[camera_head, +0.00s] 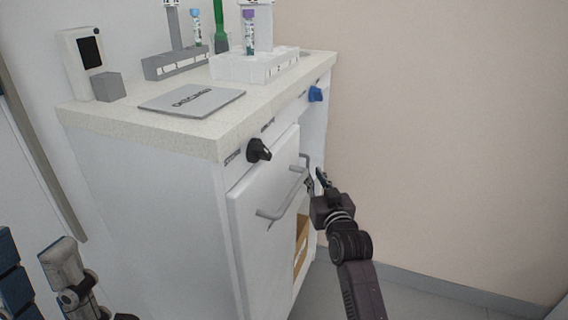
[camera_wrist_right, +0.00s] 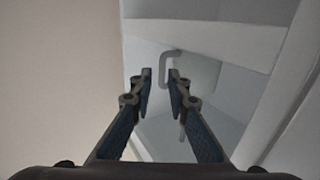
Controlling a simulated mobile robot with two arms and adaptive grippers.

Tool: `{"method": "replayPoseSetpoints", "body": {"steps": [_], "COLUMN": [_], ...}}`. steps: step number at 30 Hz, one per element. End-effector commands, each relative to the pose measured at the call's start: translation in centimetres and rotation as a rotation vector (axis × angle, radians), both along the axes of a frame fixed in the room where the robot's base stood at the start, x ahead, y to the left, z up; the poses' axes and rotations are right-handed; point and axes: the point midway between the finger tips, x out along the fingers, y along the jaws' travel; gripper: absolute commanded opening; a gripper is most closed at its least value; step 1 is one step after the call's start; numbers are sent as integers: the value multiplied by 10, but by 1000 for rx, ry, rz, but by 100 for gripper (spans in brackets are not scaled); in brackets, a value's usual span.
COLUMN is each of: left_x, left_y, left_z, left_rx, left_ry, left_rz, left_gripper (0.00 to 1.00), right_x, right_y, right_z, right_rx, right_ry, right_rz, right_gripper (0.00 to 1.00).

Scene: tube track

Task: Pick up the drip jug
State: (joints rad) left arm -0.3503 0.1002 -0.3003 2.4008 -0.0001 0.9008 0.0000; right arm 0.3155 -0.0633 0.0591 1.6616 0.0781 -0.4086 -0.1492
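I cannot make out a drip jug for certain in either view. My right gripper (camera_head: 317,183) is in front of the white cabinet, close to a grey curved handle (camera_head: 304,163). In the right wrist view its two fingers (camera_wrist_right: 159,76) are apart, with nothing held between them. A grey bent handle (camera_wrist_right: 168,57) shows just beyond the fingertips, in front of pale surfaces. I cannot tell what the handle belongs to.
The cabinet door (camera_head: 262,190) has a grey bar handle. A brown object (camera_head: 301,243) shows low inside the cabinet. The countertop (camera_head: 150,121) holds a grey mat (camera_head: 192,101), tube racks and a white device (camera_head: 80,62). A wall (camera_head: 440,130) stands to the right.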

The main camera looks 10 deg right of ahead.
Motion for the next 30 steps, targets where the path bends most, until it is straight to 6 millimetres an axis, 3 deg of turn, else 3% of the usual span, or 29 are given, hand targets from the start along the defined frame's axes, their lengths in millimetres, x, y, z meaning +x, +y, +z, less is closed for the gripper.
{"method": "replayPoseSetpoints", "body": {"steps": [7,15,24,30], "left_x": [2,4,5,5], "left_y": [-1,-3,-3,-3], "left_z": [-7,4,7,7], "left_rx": [2,8,9,9], "left_ry": [-28,-86,-92,-92], "left_rz": [2,5,5,4], "left_gripper": [40,40,40,40], "right_x": [24,53,57,57], "right_y": [2,3,3,3], "right_z": [-1,1,3,3], "right_rx": [0,0,-1,-1], "right_ry": [-4,-3,-2,-2], "right_rz": [1,1,1,1], "right_gripper": [16,16,16,0]}}
